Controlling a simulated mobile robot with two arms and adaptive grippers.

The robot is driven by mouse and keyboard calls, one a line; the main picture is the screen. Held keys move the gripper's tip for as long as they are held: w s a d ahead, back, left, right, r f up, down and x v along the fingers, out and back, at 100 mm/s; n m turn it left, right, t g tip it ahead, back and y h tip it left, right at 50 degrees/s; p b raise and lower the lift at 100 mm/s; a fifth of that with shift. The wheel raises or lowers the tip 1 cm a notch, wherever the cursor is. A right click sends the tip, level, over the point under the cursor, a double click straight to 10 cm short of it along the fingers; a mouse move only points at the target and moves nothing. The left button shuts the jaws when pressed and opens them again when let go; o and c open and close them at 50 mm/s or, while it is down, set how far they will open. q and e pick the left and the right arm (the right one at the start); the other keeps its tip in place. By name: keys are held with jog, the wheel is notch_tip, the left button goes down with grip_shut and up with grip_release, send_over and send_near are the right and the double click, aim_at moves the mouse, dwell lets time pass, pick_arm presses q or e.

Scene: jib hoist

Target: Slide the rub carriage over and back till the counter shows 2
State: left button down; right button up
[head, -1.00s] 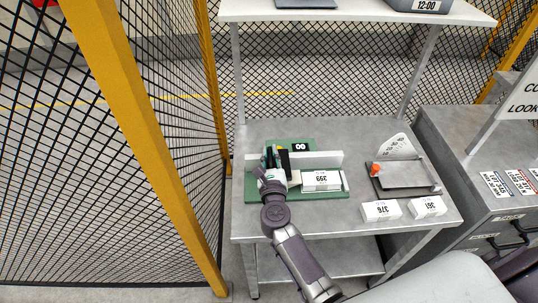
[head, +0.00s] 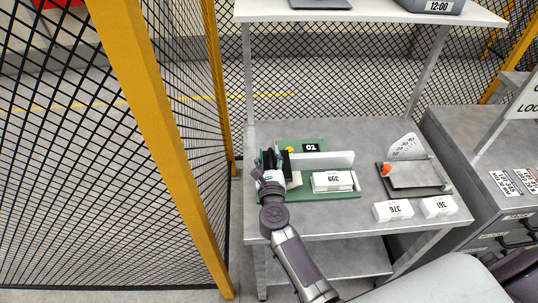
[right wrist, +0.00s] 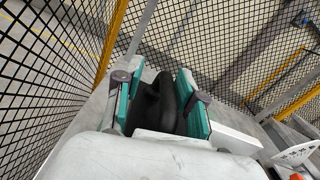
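The rub tester is a green base (head: 345,195) with a white upright strip (head: 325,160) along it, on the grey bench. Its small black counter (head: 311,147) reads upside down in the head view, apparently 01. My right gripper (head: 271,160) is at the base's left end, over the carriage. In the right wrist view the gripper's teal-padded fingers (right wrist: 162,85) stand on either side of the black carriage handle (right wrist: 165,105), which fills the gap. The carriage body is mostly hidden by the gripper. My left gripper is not in view.
A white block marked 399 (head: 333,181) sits on the base right of my gripper. A grey tray device (head: 415,178) with an orange knob and white blocks 376 (head: 393,210) and 361 (head: 438,206) are farther right. A yellow post (head: 150,130) and mesh fence stand left.

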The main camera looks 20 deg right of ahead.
jog(key=shift+d, duration=0.1)
jog(key=v, duration=1.2)
